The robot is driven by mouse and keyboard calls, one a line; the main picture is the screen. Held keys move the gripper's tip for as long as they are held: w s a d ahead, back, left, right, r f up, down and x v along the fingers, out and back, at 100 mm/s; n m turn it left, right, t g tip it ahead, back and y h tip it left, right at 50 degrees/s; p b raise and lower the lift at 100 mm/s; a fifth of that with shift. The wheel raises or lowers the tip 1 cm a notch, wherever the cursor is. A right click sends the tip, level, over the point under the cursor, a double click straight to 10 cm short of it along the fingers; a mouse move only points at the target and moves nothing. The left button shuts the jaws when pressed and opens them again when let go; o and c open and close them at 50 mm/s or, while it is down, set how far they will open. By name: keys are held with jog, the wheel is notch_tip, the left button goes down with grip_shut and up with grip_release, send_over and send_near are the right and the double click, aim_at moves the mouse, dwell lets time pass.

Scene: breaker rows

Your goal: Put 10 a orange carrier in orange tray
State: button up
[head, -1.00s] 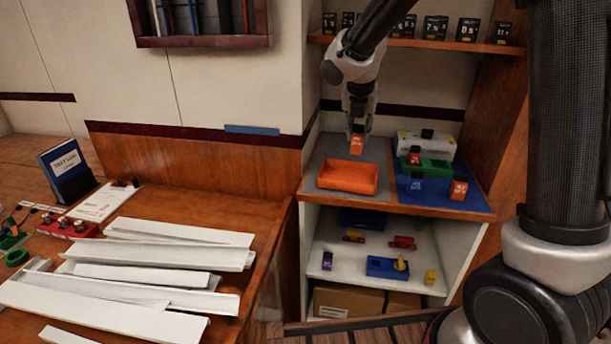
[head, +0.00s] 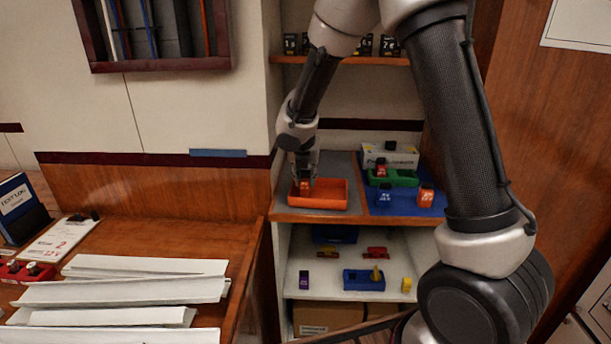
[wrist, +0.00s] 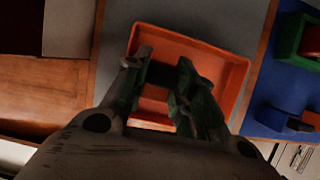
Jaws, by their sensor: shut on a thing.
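The orange tray (head: 334,194) lies on the grey left part of the shelf top in the head view. It also shows in the wrist view (wrist: 226,66), under my fingers. My gripper (head: 304,186) points down over the left part of the tray. It is shut on the orange carrier (head: 305,187), a small block at the fingertips. The carrier is within the tray's outline; I cannot tell whether it touches the tray floor. In the wrist view my gripper (wrist: 162,78) hides most of the carrier.
A blue mat (head: 405,207) right of the tray bears another orange carrier (head: 425,196), a blue carrier (head: 384,193), a green tray (head: 403,178) with a red carrier, and a white box (head: 402,158). The shelf below holds a blue tray (head: 363,281) and several small coloured blocks.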

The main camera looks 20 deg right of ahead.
jog(key=o, duration=1.1)
jog(key=shift+f, duration=0.1)
jog(key=shift+c, duration=0.2)
jog(key=v, duration=1.2)
jog(key=s+d+r+m, duration=0.6)
jog(key=s+d+m, duration=0.2)
jog(key=d+m, duration=0.1)
jog(key=s+d+m, duration=0.4)
jog(key=s+m, duration=0.7)
jog(key=s+d+r+m+y, duration=0.1)
jog(key=s+d+m, duration=0.3)
jog(key=s+m, duration=0.7)
jog(key=shift+s+m+y, duration=0.15)
jog(key=shift+m+y, duration=0.15)
jog(key=shift+m, duration=0.1)
